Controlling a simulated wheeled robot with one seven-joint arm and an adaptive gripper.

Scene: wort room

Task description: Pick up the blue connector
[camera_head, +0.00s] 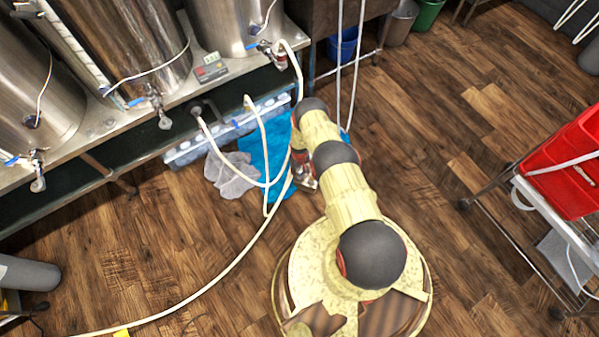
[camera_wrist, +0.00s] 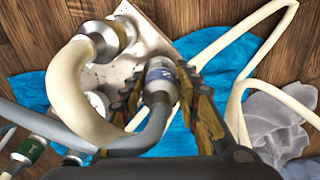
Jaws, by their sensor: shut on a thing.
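The blue connector (camera_wrist: 160,76) is a silvery hose fitting with a blue band, on the end of a grey hose. It shows in the wrist view between the two fingers of my gripper (camera_wrist: 163,88), which is shut on it. Behind it is a pale, stained plate (camera_wrist: 130,65). In the head view my gripper (camera_head: 305,182) is low beside the blue cloth, largely hidden by my arm, and the connector cannot be made out there.
A silver fitting on a cream hose (camera_wrist: 105,40) and a green-banded fitting (camera_wrist: 30,150) are close by in the wrist view. A blue cloth (camera_head: 258,153) and grey cloth (camera_head: 230,178) lie on the floor. Steel tanks (camera_head: 130,45) stand left; a red-bin cart (camera_head: 570,165) stands right.

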